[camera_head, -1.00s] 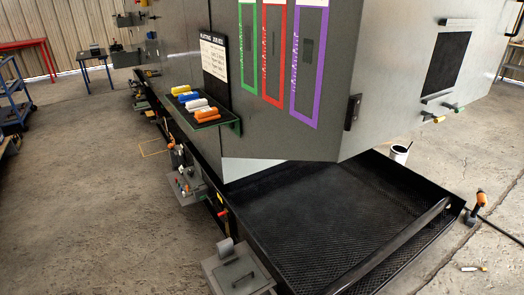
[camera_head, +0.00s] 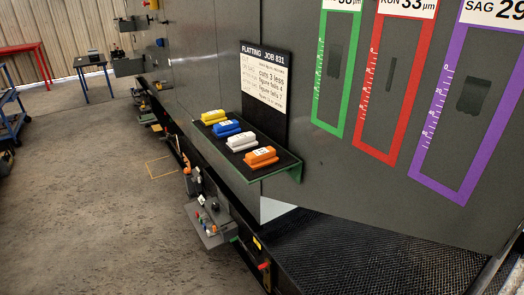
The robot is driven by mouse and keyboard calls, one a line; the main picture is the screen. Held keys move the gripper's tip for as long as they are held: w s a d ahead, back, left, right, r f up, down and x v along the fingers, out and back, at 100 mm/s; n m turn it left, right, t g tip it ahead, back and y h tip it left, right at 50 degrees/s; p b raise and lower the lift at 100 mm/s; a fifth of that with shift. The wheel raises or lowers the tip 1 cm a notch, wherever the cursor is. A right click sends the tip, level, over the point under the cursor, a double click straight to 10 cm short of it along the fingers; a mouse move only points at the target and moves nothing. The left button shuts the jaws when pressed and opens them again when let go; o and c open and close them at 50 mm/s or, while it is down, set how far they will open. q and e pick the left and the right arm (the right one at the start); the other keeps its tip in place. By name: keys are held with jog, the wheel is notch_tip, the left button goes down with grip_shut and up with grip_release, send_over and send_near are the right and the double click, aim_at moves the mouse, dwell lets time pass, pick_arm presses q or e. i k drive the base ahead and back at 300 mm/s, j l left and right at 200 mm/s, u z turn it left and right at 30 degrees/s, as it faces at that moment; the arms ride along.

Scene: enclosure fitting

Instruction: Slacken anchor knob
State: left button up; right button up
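I cannot pick out an anchor knob for certain in the head view. A small red knob-like part (camera_head: 264,266) shows low on the side of the dark base, at the bottom middle. Other small coloured parts sit on a grey box (camera_head: 212,226) to its upper left, too small to tell apart. Neither of my grippers is in view.
A large grey enclosure (camera_head: 290,215) fills the right, with green, red and purple framed gauges. A shelf (camera_head: 290,172) on it holds yellow, blue, white and orange blocks. A black mesh tray (camera_head: 370,255) juts out below.

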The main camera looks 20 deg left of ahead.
aim_at(215, 206)
jog(key=i+j, duration=0.15)
jog(key=j, duration=0.25)
jog(key=i+j, duration=0.1)
jog(key=j, duration=0.25)
jog(key=i+j, duration=0.15)
jog(key=j, duration=0.25)
jog(key=i+j, duration=0.15)
jog(key=j, duration=0.2)
jog(key=i+j, duration=0.1)
jog(key=j, duration=0.3)
jog(key=i+j, duration=0.15)
jog(key=j, duration=0.2)
jog(key=i+j, duration=0.15)
jog(key=j, duration=0.25)
